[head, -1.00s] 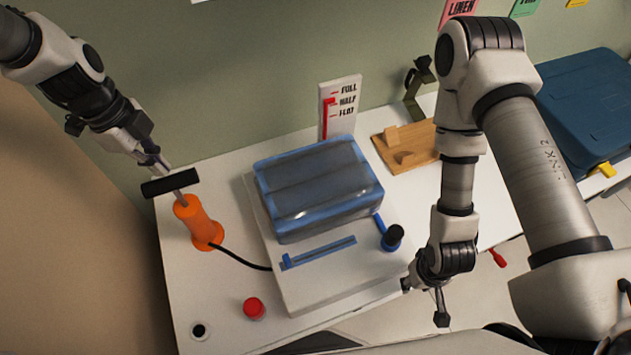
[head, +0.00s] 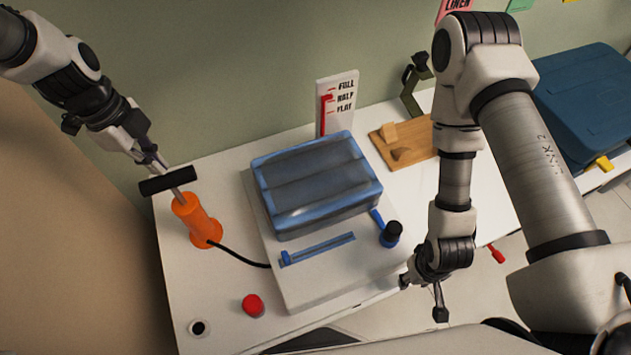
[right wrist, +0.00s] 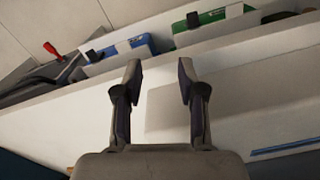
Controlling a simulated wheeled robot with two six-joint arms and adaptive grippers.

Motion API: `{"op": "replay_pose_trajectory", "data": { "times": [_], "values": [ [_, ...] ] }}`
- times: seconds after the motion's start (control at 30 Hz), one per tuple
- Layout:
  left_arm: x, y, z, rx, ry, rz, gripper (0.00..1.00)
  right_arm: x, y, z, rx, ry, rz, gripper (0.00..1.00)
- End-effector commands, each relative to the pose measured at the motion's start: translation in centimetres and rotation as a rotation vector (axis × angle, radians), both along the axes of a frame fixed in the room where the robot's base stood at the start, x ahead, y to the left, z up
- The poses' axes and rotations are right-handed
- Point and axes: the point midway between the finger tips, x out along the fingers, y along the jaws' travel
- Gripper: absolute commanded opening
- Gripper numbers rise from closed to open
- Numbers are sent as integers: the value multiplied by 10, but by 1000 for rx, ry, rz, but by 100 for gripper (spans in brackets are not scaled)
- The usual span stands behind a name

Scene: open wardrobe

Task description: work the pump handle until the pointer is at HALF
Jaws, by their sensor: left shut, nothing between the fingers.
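The orange pump (head: 198,221) stands on the left of the white table. Its black crossbar handle (head: 168,181) is raised on a metal rod above the body. My left gripper (head: 157,164) is shut and empty, just behind the handle; I cannot tell whether it touches. The white gauge board (head: 338,105) marked FULL, HALF and FLAT stands behind the blue bag (head: 316,188). Its red pointer (head: 327,99) is close to the HALF mark, exact alignment too small to tell. My right gripper (right wrist: 160,80) is open and empty in the right wrist view.
A black hose (head: 238,257) runs from the pump to the white base (head: 330,278). A red button (head: 253,305) and a black-capped blue lever (head: 391,233) are nearby.

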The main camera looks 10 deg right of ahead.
Motion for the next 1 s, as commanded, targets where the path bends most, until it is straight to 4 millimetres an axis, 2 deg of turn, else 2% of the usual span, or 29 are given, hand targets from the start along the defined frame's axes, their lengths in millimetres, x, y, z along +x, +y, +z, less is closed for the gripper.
{"op": "replay_pose_trajectory", "data": {
  "times": [0.9,1.0],
  "values": [
    [0,0,-87,0,1,0,0,1,0,-69,-1,-4,-4,40],
    [0,0,-82,0,1,0,0,3,0,-65,-1,-6,-4,40]
  ]
}}
